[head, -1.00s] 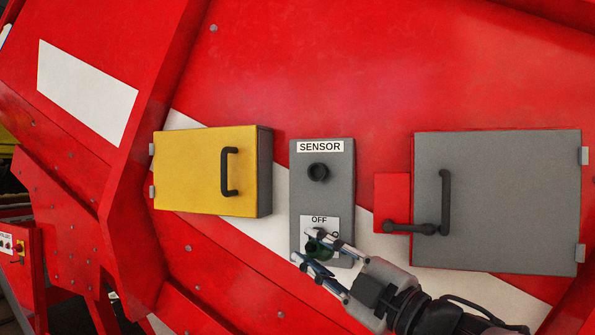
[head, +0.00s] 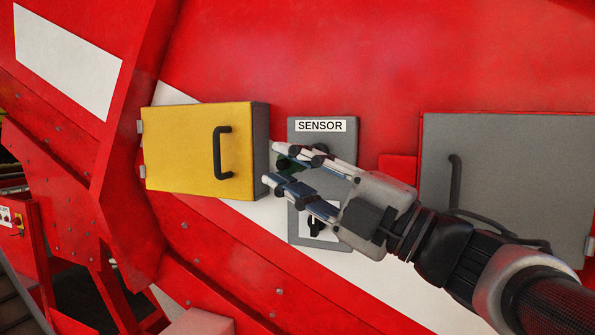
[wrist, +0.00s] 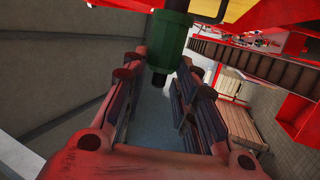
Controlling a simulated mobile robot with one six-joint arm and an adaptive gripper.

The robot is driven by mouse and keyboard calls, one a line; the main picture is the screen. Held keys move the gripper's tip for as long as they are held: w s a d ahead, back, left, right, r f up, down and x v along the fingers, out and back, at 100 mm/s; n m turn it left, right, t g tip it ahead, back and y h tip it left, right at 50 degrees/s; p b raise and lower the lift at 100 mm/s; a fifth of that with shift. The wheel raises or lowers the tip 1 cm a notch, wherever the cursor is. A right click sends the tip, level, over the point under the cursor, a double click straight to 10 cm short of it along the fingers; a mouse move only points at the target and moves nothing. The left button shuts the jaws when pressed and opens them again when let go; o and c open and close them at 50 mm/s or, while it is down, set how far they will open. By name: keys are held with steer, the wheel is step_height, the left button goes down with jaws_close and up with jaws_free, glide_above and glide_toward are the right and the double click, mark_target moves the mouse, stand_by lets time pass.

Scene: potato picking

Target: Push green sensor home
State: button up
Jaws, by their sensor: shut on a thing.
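My gripper (head: 271,164) is in front of the left part of the grey sensor box (head: 338,182), pointing left. It is shut on the green sensor (head: 289,166), which shows as a dark green patch between the fingers. In the wrist view the green sensor (wrist: 174,42) is a green cylinder with a black end, between the far ends of the fingers. The fingers cover the middle of the box, so the black round socket under the SENSOR label (head: 320,126) is mostly hidden. The sensor appears apart from that socket; its depth is unclear.
A yellow cabinet (head: 185,150) with a black handle stands close left of the fingertips. A larger grey cabinet (head: 510,180) with a handle is at right, behind my arm. A black switch (head: 314,226) sits low on the sensor box. The red panel above is clear.

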steer(key=shift+w+d, duration=0.3)
steer(key=shift+w, duration=0.55)
steer(key=shift+w+d, duration=0.35)
steer(key=shift+w, duration=0.5)
steer(key=shift+w+d, duration=0.3)
steer(key=shift+w, duration=0.55)
steer(key=shift+b, duration=0.65)
steer(key=shift+w+d, duration=0.1)
steer(key=shift+w, duration=0.15)
steer(key=shift+w+d, duration=0.1)
steer(key=shift+w, duration=0.2)
steer(key=shift+w+d+p, duration=0.15)
steer(key=shift+w+d, duration=0.1)
steer(key=shift+w, duration=0.35)
steer(key=shift+w+d+p, duration=0.15)
steer(key=shift+w+d, duration=0.05)
steer(key=shift+w, duration=0.35)
steer(key=o, duration=1.2)
steer(key=shift+c, duration=0.2)
